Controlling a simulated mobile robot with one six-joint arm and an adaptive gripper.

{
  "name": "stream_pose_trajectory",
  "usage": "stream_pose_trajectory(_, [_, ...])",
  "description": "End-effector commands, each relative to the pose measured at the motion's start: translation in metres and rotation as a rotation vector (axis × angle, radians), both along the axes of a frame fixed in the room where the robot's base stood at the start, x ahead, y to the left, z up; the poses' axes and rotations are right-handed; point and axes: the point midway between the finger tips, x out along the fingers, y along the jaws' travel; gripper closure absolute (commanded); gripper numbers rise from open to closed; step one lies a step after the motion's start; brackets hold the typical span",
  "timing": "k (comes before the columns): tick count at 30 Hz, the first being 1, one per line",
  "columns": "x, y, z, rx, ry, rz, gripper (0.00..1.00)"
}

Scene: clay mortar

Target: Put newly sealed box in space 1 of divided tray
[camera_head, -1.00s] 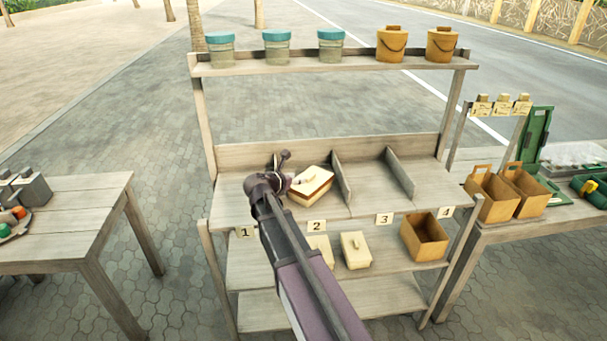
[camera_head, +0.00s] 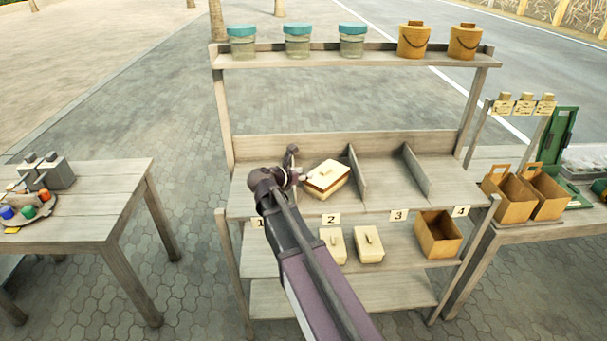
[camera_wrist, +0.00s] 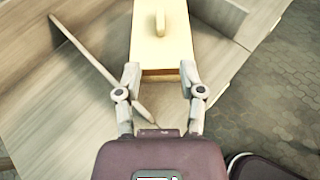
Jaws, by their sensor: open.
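A cream box with a lid and a raised handle (camera_head: 328,176) sits on the divided shelf (camera_head: 385,194), behind label 2 (camera_head: 331,219) and left of an upright divider (camera_head: 357,172). In the wrist view the box (camera_wrist: 161,50) lies straight ahead, its near end at my fingertips. My gripper (camera_head: 299,176) is at the left side of the box. The wrist view shows its two fingers (camera_wrist: 160,76) spread apart, near the corners of the box; I cannot tell whether they touch it. My arm hides much of the space behind label 1 (camera_head: 258,222).
Two lidded cream boxes (camera_head: 333,245) (camera_head: 369,244) and an open brown box (camera_head: 438,234) stand on the lower shelf. Jars and buckets line the top shelf (camera_head: 375,58). Tables stand left (camera_head: 105,190) and right (camera_head: 505,230). The spaces behind labels 3 (camera_head: 398,215) and 4 (camera_head: 461,211) look empty.

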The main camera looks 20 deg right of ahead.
Motion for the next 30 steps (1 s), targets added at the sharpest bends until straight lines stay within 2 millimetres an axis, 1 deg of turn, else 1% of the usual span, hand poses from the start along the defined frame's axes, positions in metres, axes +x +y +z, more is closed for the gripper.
stream_pose_trajectory(5, [-0.001, 0.000, -0.001, 0.009, -0.006, -0.006, 0.49])
stream_pose_trajectory(8, [-0.006, 0.000, -0.005, 0.045, -0.026, -0.027, 0.49])
stream_pose_trajectory(11, [-0.015, 0.001, -0.012, 0.115, -0.070, -0.070, 0.49])
stream_pose_trajectory(14, [-0.029, 0.002, -0.022, 0.223, -0.134, -0.143, 0.49])
stream_pose_trajectory(20, [-0.065, 0.012, -0.051, 0.503, -0.299, -0.372, 0.49])
stream_pose_trajectory(26, [-0.104, 0.030, -0.077, 0.771, -0.453, -0.667, 0.49])
stream_pose_trajectory(30, [-0.132, 0.047, -0.092, 0.929, -0.540, -0.899, 0.49])
